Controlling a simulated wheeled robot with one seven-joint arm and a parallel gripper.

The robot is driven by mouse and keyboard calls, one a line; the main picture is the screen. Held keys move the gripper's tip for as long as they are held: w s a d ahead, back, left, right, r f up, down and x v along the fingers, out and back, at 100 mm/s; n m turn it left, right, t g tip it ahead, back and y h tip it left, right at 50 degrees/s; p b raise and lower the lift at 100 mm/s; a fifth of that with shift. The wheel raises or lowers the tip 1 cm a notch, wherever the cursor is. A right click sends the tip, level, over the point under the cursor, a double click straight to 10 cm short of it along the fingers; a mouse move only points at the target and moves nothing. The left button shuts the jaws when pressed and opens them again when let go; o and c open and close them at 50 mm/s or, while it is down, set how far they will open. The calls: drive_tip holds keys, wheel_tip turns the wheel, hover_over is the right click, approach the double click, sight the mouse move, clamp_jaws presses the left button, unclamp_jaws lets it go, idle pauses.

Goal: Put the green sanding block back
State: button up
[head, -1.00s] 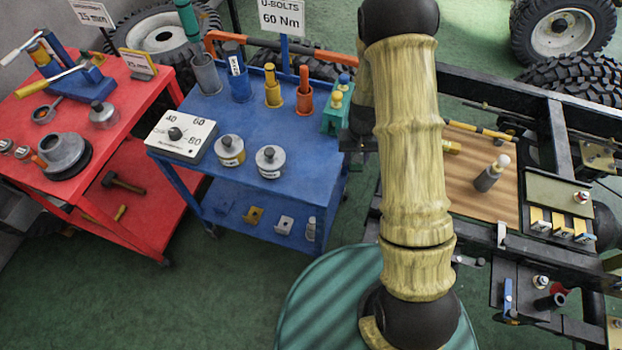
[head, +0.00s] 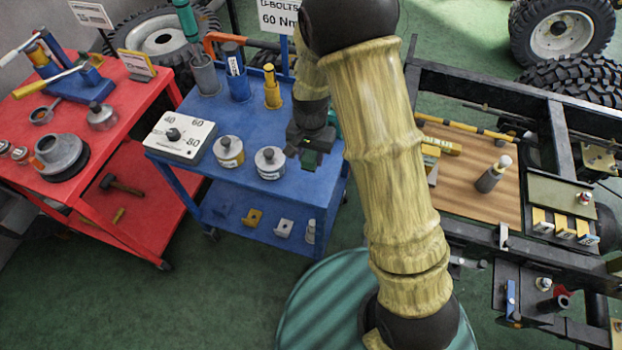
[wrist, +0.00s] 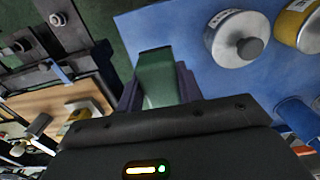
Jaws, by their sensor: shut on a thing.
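My gripper (head: 308,155) is over the right part of the blue cart's top (head: 213,180), to the right of the two weights. It is shut on a green sanding block (wrist: 156,82). In the wrist view the block sits between the two dark fingers, with its far end sticking out past them. In the head view only a small dark green part of the block (head: 311,159) shows below the fingers. I cannot tell how high it is above the cart.
A dial box (head: 180,136) and two round weights, one yellow-banded (head: 229,152) and one grey (head: 270,162), stand on the cart. Cups with tools line its back; my arm hides some. A wooden board (head: 470,195) with a grey bottle (head: 491,176) lies on the chassis at right.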

hover_over(311, 183)
drive_tip(key=f, duration=0.5)
drive_tip(key=shift+w+f, duration=0.15)
drive_tip(key=shift+w, duration=0.05)
drive_tip(key=shift+f, duration=0.1)
drive_tip(key=shift+f+p, duration=0.4)
drive_tip(key=shift+f, duration=1.6)
drive_tip(key=shift+f, duration=0.2)
drive_tip(key=o, duration=0.9)
drive_tip(key=shift+c, duration=0.2)
drive_tip(key=shift+o, duration=0.5)
drive_tip(key=shift+s+r, duration=0.1)
drive_tip(key=shift+s, duration=0.05)
